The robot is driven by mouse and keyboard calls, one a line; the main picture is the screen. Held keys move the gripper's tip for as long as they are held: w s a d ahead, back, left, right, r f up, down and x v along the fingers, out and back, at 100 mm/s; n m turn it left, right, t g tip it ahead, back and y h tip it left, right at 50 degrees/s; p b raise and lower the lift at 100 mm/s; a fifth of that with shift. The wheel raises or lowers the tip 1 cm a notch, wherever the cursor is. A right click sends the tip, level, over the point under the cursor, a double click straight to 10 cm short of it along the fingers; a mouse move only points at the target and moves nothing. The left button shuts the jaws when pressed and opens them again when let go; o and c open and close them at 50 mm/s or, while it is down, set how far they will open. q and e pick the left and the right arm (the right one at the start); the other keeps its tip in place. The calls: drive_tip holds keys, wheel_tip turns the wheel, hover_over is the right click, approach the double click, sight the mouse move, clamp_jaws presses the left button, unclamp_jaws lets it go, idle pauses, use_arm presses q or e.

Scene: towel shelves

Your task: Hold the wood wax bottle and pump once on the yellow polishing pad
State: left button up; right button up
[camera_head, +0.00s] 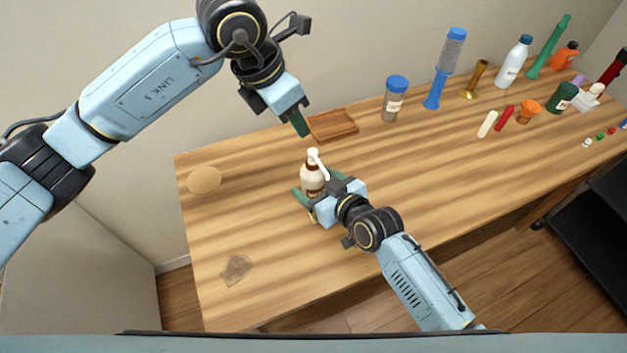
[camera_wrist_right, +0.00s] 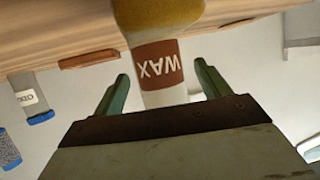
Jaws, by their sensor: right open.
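The wood wax bottle (camera_head: 312,178) stands upright on the wooden table, with a white pump head on top. In the right wrist view its brown WAX label (camera_wrist_right: 158,64) appears upside down. My right gripper (camera_head: 318,186) is open, with its green fingers on either side of the bottle; contact is not clear. A pale yellow-tan round disc (camera_head: 204,180), likely the polishing pad, lies at the table's left. A mustard-yellow shape (camera_wrist_right: 158,12) shows at the bottle's lower end; I cannot tell what it is. My left gripper (camera_head: 299,122) hangs above and behind the bottle, its finger gap hidden.
A shallow wooden tray (camera_head: 333,125) lies behind the bottle. A brownish translucent patch (camera_head: 237,270) lies at the front left. The table's front middle is clear.

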drive_tip(key=shift+x, duration=0.95)
drive_tip(key=shift+c, duration=0.5)
